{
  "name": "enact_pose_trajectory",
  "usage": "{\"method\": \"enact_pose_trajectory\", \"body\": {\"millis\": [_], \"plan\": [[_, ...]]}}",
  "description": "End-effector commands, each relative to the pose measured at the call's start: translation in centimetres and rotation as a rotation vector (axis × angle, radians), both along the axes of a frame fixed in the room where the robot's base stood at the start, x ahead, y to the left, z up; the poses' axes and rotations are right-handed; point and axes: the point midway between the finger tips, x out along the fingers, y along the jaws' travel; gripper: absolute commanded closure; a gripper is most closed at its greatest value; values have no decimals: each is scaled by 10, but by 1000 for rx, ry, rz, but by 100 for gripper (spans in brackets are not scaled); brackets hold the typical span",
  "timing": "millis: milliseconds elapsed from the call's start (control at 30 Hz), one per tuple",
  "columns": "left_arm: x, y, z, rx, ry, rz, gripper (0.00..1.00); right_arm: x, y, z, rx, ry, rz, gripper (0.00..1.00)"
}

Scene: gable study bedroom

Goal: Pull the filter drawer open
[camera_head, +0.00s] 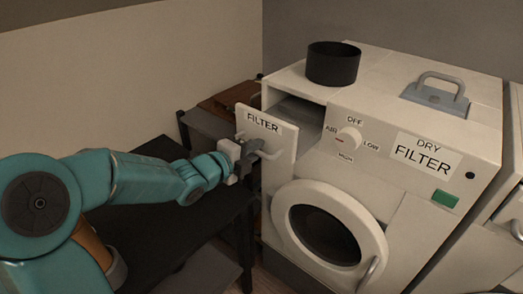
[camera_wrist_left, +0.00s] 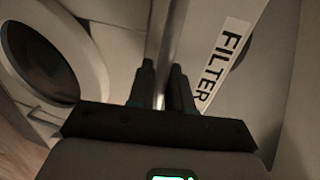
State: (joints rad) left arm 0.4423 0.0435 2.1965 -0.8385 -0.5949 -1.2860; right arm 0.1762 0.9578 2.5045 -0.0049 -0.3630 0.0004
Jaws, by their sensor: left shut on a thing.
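The filter drawer (camera_head: 284,145) is a white front panel labelled FILTER at the upper left of a white dryer (camera_head: 420,190). The panel stands out from the machine, with an open gap behind it. My left gripper (camera_head: 250,152) is at the panel's handle, below the label. In the left wrist view the gripper (camera_wrist_left: 161,90) has its two dark fingers on either side of a pale bar, the handle (camera_wrist_left: 172,50), and is shut on it. The FILTER label (camera_wrist_left: 223,60) shows just right of the fingers. My right gripper is not in view.
A dark round pot (camera_head: 333,66) and a grey handled lid (camera_head: 435,97) are on top of the dryer. The round door (camera_head: 283,207) is below the drawer. A dark table (camera_head: 150,215) lies under my left arm. Another white machine (camera_head: 510,205) stands at right.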

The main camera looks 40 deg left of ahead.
Motion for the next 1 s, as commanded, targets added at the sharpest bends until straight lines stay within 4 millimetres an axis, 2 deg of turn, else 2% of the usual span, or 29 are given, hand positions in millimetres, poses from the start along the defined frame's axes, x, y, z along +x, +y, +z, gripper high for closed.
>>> {"method": "enact_pose_trajectory", "body": {"millis": [300, 800, 833, 867, 900, 1000], "plan": [[-31, 2, -1, 0, -1, -2, 100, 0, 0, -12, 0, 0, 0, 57], [-40, 2, 0, -1, 1, -4, 100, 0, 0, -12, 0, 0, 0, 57], [-40, 2, 0, 0, 1, -4, 78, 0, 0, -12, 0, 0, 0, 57], [-40, 2, 0, 0, 1, -4, 68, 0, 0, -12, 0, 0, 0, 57], [-40, 2, 0, 0, 0, -4, 64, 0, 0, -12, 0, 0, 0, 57], [-41, 2, 0, 0, 0, -3, 64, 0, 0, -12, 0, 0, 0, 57]]}}
